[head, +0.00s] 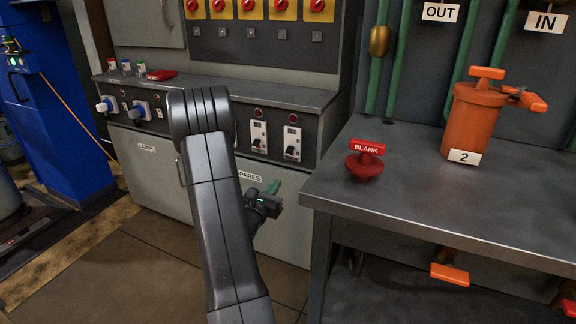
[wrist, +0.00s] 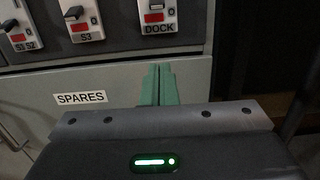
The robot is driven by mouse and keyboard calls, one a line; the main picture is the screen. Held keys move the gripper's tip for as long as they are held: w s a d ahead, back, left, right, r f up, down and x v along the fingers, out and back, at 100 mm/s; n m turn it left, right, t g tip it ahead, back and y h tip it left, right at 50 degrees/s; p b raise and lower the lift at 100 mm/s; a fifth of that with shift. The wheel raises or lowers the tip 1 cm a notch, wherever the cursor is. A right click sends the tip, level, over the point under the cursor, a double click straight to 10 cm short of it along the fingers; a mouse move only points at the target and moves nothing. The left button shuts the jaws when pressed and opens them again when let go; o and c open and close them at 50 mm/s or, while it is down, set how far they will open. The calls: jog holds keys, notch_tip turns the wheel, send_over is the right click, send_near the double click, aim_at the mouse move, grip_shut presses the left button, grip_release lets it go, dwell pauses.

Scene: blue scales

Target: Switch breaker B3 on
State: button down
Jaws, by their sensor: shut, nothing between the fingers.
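A row of white breakers with black levers shows at the top of the wrist view. The middle breaker (wrist: 80,24) has a label that reads like S3 or B3, too small to be certain. The right breaker (wrist: 158,14) is marked DOCK. In the head view two breakers show right of my arm, a left one (head: 258,136) and a right one (head: 292,143). My gripper (head: 274,187) has its green fingers (wrist: 157,85) shut and empty, below the breakers and in front of the cabinet door.
A grey bench (head: 410,190) stands to the right, with a red BLANK knob (head: 366,160) and an orange canister (head: 472,118) on it. The SPARES cabinet door (head: 280,215) is behind my gripper. My arm hides part of the breaker panel.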

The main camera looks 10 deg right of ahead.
aim_at(293, 162)
jog(key=b+x, duration=0.2)
jog(key=x, duration=0.8)
jog(key=shift+w+f, duration=0.1)
jog(key=r, duration=0.1)
jog(key=s+r, duration=0.1)
jog(key=a+r, duration=0.1)
jog(key=shift+s+r, duration=0.25)
jog(key=shift+r, duration=0.15)
jog(key=shift+r, duration=0.15)
jog(key=shift+s+a+g+y+p, duration=0.1)
jog(key=shift+g+y+p, duration=0.35)
jog(key=shift+p, duration=0.35)
jog(key=shift+r, duration=0.1)
